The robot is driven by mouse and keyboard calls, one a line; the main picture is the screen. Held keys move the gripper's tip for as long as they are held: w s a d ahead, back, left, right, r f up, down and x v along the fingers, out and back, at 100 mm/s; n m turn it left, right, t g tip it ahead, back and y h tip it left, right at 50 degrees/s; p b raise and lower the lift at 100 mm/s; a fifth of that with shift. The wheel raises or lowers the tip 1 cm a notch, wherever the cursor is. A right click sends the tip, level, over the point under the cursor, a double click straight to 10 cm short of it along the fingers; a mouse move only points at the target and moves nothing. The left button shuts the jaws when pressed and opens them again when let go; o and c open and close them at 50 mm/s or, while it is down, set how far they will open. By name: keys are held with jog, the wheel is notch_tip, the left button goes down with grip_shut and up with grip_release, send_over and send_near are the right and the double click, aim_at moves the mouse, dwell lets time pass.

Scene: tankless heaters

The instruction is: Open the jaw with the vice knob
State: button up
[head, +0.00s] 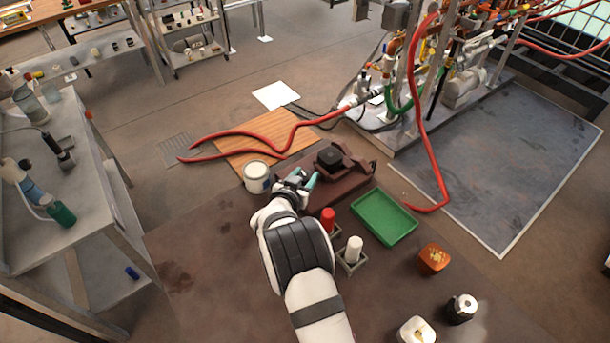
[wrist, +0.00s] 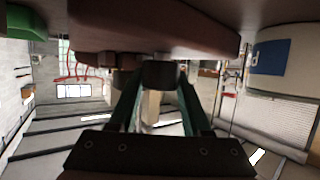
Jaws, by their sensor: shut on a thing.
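The brown vice (head: 345,172), with a dark block (head: 330,158) on top, sits on the brown workbench just beyond my gripper (head: 298,181). In the wrist view the vice body (wrist: 165,35) fills the top of the picture. A dark round vice knob (wrist: 159,75) sticks out from it between the two teal fingers of my gripper (wrist: 158,82). The fingers are shut on the knob from both sides. In the head view the knob is hidden by my gripper. The gap between the vice jaws cannot be judged.
A white can (head: 257,177) stands close left of my gripper; it also shows in the wrist view (wrist: 288,70). A green tray (head: 384,218) lies right of the vice. Red (head: 328,219) and white (head: 354,249) cylinders stand near my arm. The bench's left front is clear.

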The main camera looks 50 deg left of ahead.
grip_shut()
jog(key=shift+w+r+n+g+y, duration=0.15)
jog(key=shift+n+g+y, duration=0.25)
jog(key=shift+n+y, duration=0.25)
jog(key=shift+n+g+y, duration=0.7)
jog(key=shift+n+y, duration=0.05)
jog(key=shift+n, duration=0.1)
jog(key=o, duration=1.1)
grip_release()
